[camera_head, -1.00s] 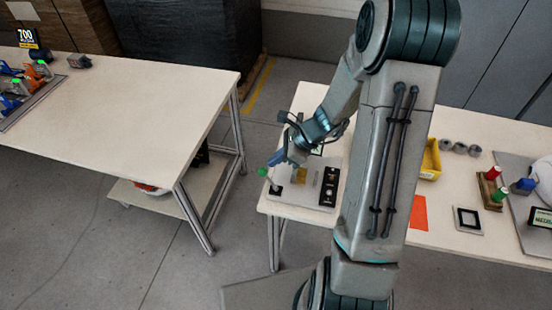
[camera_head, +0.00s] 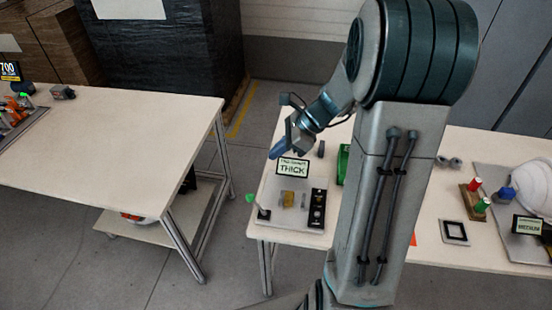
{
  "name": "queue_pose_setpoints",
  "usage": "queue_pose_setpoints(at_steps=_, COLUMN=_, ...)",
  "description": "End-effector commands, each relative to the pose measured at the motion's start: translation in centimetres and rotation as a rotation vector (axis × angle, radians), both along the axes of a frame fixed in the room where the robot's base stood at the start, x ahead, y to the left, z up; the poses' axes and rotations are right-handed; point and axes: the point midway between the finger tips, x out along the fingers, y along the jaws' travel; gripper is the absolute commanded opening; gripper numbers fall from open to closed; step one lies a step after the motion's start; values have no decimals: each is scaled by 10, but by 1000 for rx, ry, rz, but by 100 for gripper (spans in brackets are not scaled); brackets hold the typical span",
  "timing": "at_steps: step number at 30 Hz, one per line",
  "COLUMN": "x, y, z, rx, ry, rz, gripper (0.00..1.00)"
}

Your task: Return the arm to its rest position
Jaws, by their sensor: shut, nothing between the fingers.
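My arm rises through the right middle of the head view and hides part of the table behind it. My gripper (camera_head: 279,151) is at the end of the bent forearm, pointing down and left. It is shut and holds nothing. It is in the air above the "THICK" sign (camera_head: 292,167) at the left end of the right table (camera_head: 270,240), apart from the things there.
A grey plate with a green-knobbed lever (camera_head: 256,205) and a black switch box (camera_head: 317,208) lies under my gripper. A white helmet shell (camera_head: 535,186) and a "MEDIUM" sign (camera_head: 527,225) are at right. The left table (camera_head: 120,140) is mostly bare. Floor shows between the tables.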

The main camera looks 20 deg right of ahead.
Motion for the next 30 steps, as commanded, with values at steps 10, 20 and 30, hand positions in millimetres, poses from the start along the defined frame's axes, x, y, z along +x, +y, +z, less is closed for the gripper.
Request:
queue_pose_setpoints(at_steps=10, x=0, y=0, z=0, rx=0, ry=1, rz=-1, gripper=0)
queue_pose_setpoints(at_steps=20, x=-17, y=11, z=12, rx=-85, ry=-77, rz=141, gripper=0)
queue_pose_setpoints(at_steps=30, x=-97, y=33, z=48, rx=-465, ry=-403, rz=810, gripper=0)
